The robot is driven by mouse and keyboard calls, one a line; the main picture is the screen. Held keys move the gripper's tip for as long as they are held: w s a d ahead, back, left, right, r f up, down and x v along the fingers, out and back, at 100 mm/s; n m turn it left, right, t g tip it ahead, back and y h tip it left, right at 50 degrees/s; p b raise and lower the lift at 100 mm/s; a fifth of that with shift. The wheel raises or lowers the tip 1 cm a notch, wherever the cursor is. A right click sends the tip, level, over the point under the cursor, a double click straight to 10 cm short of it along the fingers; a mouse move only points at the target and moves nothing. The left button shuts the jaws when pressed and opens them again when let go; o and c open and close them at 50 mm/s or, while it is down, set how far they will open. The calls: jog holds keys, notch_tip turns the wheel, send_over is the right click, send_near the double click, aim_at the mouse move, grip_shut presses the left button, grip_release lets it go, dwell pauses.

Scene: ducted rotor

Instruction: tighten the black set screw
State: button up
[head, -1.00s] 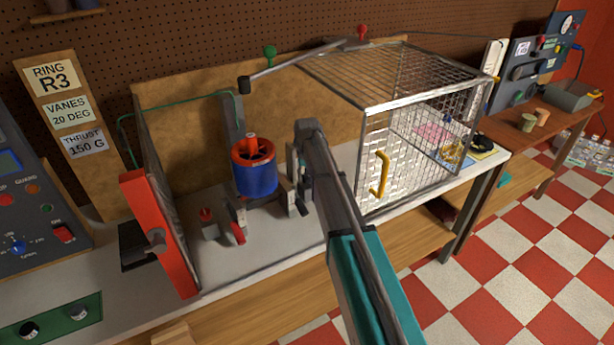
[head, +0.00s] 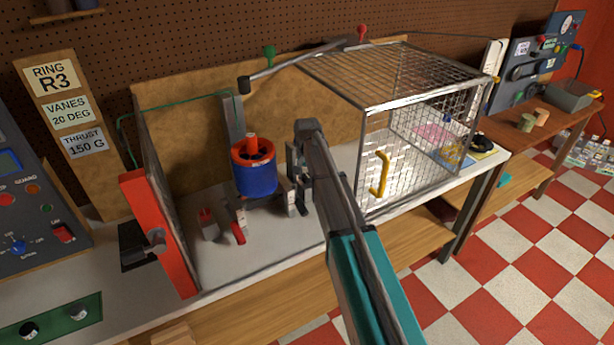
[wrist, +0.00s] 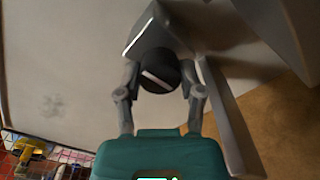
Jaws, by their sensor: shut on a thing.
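The black set screw (wrist: 160,72) shows in the wrist view as a round dark head with a pale line across it. My gripper (wrist: 159,84) has a finger on each side of the head and is shut on it. The head sits beside a grey metal bracket (wrist: 220,38). In the head view, my gripper (head: 298,172) is just right of the ducted rotor (head: 256,178), a blue duct with a red-orange rim. My arm and gripper hide the set screw there.
A wire cage (head: 365,110) with a yellow handle (head: 381,174) stands right of my arm. A red-edged panel (head: 160,235) stands to the left. Small red-tipped clamps (head: 238,233) are below the rotor. The bench front between is fairly clear.

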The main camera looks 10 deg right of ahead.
jog(key=o, duration=1.2)
jog(key=shift+c, duration=0.2)
jog(key=shift+n, duration=0.4)
